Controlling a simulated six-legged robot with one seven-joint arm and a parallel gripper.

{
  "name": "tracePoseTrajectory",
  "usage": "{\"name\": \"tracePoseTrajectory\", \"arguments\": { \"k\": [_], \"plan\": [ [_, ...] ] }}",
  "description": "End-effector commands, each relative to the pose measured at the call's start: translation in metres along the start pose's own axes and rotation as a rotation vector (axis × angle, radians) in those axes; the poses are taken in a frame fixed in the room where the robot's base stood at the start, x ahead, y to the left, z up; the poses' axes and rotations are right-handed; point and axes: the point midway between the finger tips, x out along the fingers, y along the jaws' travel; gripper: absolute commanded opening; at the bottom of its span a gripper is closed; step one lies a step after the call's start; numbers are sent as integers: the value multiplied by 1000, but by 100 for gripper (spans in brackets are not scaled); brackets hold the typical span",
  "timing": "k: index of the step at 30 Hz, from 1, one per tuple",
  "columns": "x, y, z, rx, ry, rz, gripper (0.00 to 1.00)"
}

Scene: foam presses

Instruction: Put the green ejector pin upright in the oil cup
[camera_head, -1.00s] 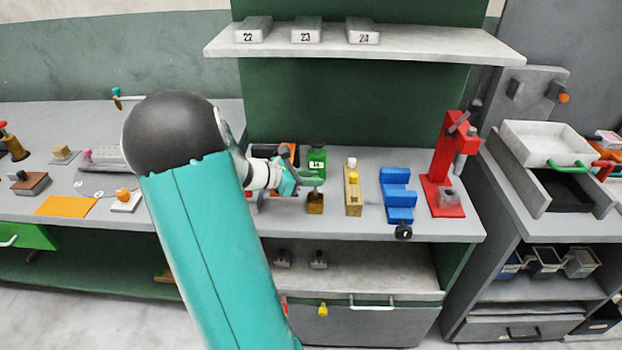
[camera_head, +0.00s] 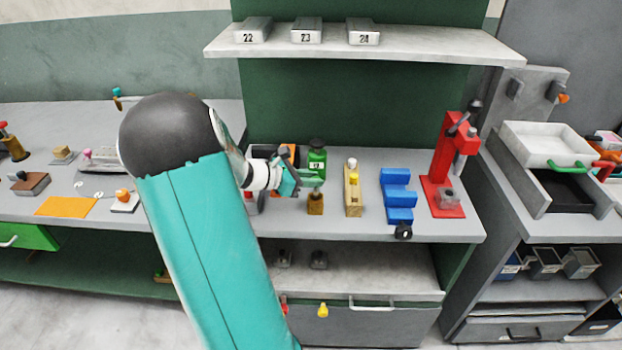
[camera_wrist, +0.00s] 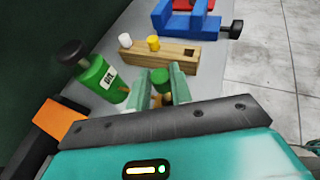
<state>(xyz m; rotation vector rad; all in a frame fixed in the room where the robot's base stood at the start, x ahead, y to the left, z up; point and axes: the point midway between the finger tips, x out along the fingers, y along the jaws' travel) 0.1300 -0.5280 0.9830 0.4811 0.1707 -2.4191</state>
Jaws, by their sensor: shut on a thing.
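The green ejector pin (camera_wrist: 160,76) shows as a short green cylinder between the two fingers of my gripper (camera_wrist: 162,88) in the wrist view. My gripper (camera_head: 314,181) is shut on it. In the head view the fingers are just above the small brown-gold oil cup (camera_head: 315,205), which stands on the bench. Parts of the cup (camera_wrist: 157,100) show between the fingers in the wrist view, below the pin. The pin's lower end is hidden, so I cannot tell whether it is inside the cup.
A green bottle (camera_head: 317,162) with a dark cap stands close behind the gripper. A wooden block (camera_head: 353,199) with a white and a yellow pin stands to the right. Beyond it are a blue fixture (camera_head: 397,190) and a red press (camera_head: 440,190). A shelf (camera_head: 370,43) hangs above.

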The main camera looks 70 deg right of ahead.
Motion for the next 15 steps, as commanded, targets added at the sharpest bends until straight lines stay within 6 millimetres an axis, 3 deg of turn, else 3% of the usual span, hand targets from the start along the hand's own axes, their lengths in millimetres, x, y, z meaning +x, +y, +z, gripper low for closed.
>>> {"name": "tracePoseTrajectory", "arguments": {
  "k": [15],
  "plan": [
    [1,0,-3,0,0,0,0]
  ]
}}
